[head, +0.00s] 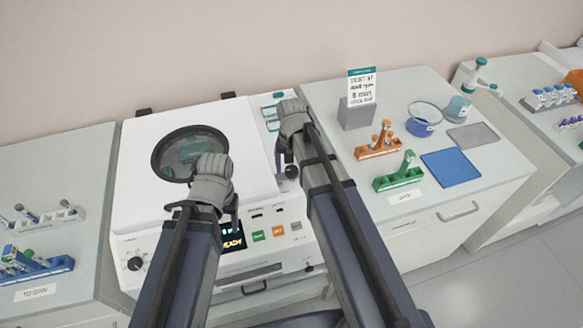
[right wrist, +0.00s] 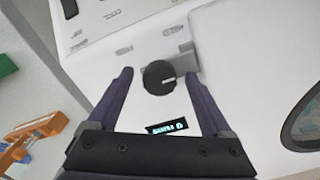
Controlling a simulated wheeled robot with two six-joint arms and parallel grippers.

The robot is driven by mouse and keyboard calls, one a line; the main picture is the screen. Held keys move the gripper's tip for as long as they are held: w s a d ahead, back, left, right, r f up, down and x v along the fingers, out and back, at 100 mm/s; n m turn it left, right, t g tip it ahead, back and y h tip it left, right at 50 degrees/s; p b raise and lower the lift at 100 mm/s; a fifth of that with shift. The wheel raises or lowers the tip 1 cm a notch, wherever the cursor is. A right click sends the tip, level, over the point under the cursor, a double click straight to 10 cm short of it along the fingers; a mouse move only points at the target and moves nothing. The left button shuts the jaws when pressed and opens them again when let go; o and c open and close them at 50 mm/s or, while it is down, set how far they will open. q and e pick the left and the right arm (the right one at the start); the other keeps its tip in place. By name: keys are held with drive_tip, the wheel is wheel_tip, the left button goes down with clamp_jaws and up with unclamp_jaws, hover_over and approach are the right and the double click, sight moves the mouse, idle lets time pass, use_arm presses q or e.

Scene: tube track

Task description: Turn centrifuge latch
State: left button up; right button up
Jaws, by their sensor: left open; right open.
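The white centrifuge (head: 245,150) stands in the middle of the head view, its lid with the round dark window (head: 190,152) lying shut. The latch is a black round knob (right wrist: 158,77) with a white mark, on the machine's top beside the lid edge in the right wrist view; it also shows in the head view (head: 291,171). My right gripper (right wrist: 159,72) is open, its two fingers on either side of the knob with gaps on both sides. My left gripper (head: 232,207) is open and empty over the front of the lid; its fingers are partly hidden by the arm.
The front panel has a lit READY display (head: 233,240) and several buttons. A green rack (head: 399,178) and an orange rack (head: 377,151) stand on the right bench, near a blue mat (head: 451,167). A blue tube rack (head: 35,268) is on the left bench.

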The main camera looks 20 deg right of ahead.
sight(291, 170)
use_arm(q)
drive_tip(key=shift+r, duration=0.15)
use_arm(e)
drive_tip(key=shift+r, duration=0.1)
wheel_tip(291, 170, up, 8)
drive_tip(key=p, duration=0.8)
use_arm(q)
wheel_tip(291, 170, up, 8)
drive_tip(key=shift+f, duration=0.2)
use_arm(e)
drive_tip(key=shift+f, duration=0.2)
